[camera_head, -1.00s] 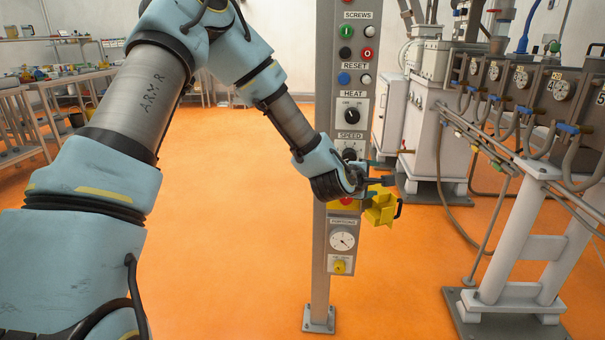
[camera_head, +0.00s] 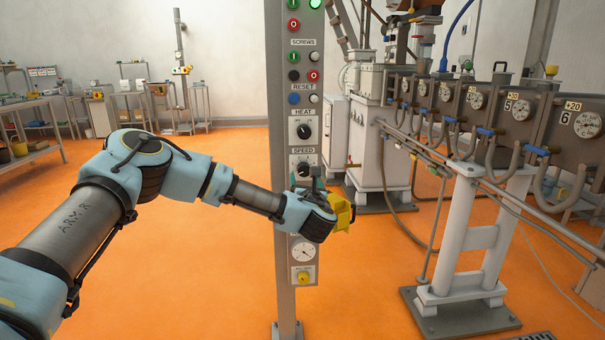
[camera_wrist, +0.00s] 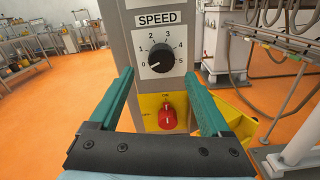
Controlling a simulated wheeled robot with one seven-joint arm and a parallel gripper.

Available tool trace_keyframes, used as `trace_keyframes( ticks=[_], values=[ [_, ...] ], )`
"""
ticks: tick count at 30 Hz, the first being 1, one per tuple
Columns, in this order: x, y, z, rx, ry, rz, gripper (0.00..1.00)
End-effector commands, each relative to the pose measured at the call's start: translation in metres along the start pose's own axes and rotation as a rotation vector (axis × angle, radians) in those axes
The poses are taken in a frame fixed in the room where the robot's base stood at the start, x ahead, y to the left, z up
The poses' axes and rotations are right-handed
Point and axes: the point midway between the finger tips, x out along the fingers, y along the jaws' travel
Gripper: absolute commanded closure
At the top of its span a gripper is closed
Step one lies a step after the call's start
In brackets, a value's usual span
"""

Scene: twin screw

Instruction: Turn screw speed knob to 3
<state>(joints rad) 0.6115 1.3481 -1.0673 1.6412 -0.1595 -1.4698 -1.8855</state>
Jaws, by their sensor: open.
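The black screw speed knob (camera_wrist: 161,58) sits on a white dial plate marked 0 to 5 under the SPEED label (camera_wrist: 160,19). Its pointer appears to be at the 0 mark, at lower left. In the head view the knob (camera_head: 304,170) is on the grey control column (camera_head: 281,100), just above my gripper. My gripper (camera_wrist: 160,75) is open and empty in the wrist view. Its two green fingers lie left and right of the dial, with their tips around the height of its lower part. I see no contact with the knob.
A red switch (camera_wrist: 167,116) on a yellow plate sits below the dial, between the fingers. The black heat knob (camera_head: 304,131) is above the speed knob. A yellow guard (camera_head: 341,212) sticks out beside my gripper. Machinery with hoses (camera_head: 470,110) stands to the right.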

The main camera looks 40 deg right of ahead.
Motion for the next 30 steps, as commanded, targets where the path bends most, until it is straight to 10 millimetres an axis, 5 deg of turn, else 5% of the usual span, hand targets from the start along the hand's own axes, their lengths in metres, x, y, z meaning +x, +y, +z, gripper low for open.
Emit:
trace_keyframes(
  ticks=[9, 20, 30],
  values=[
    [0.041, -0.001, 0.001, 0.001, -0.001, -0.001, 0.19],
    [0.046, -0.001, 0.0, 0.002, -0.001, -0.003, 0.19],
    [0.046, 0.0, 0.0, 0.002, -0.001, -0.002, 0.56]
  ],
)
